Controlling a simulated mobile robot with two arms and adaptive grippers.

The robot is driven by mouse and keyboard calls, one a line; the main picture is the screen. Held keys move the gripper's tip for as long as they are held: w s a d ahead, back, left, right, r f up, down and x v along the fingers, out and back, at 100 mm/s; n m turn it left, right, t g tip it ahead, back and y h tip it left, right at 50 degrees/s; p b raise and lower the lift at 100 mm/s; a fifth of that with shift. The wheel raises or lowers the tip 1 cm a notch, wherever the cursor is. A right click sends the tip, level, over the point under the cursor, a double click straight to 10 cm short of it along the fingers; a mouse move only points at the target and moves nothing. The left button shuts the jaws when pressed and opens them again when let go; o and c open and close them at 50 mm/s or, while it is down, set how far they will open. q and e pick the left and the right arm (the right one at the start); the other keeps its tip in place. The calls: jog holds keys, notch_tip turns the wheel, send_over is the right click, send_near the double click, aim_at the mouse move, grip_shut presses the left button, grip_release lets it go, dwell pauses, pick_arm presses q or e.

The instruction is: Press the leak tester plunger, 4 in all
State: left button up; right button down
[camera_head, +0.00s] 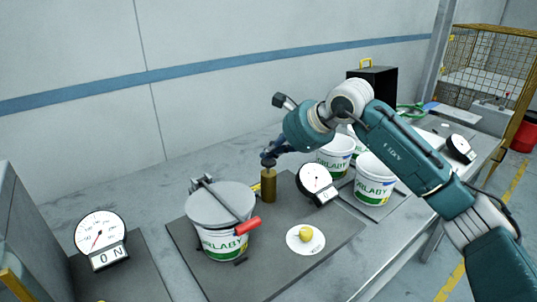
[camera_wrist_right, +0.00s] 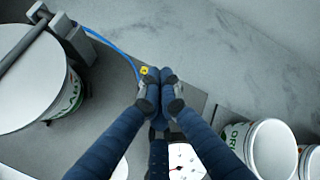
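The leak tester is on a dark grey plate (camera_head: 327,236). A white VARLABY tub (camera_head: 222,243) sits there under a round grey lid (camera_head: 219,204) with a clamp bar and red handle (camera_head: 247,226). Behind it stands an upright brass cylinder (camera_head: 268,187), which looks like the plunger body. My right gripper (camera_head: 268,158) is directly over its top, fingers pointing down. In the right wrist view the fingertips (camera_wrist_right: 160,78) are together and hide the cylinder. Whether they touch the plunger top, I cannot tell. My left gripper is not in view.
A dial gauge (camera_head: 315,182) stands right of the cylinder. A yellow knob (camera_head: 305,234) sits on a white disc in front. More white tubs (camera_head: 375,180) stand to the right. Another dial (camera_head: 100,232) with a box marked "0 N" is at left. A blue hose (camera_wrist_right: 112,48) runs behind the cylinder area.

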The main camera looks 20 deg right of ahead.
aim_at(270, 162)
jog(key=shift+s+f+b, duration=0.1)
jog(key=shift+f+b, duration=0.3)
jog(key=shift+f, duration=0.4)
jog(key=shift+r, duration=0.15)
jog(key=shift+r+p, duration=1.45)
jog(key=shift+r, duration=0.8)
jog(key=shift+r, duration=0.15)
notch_tip(270, 162, up, 5)
jog(key=p, duration=0.3)
jog(key=shift+p, duration=0.3)
dwell(0.7)
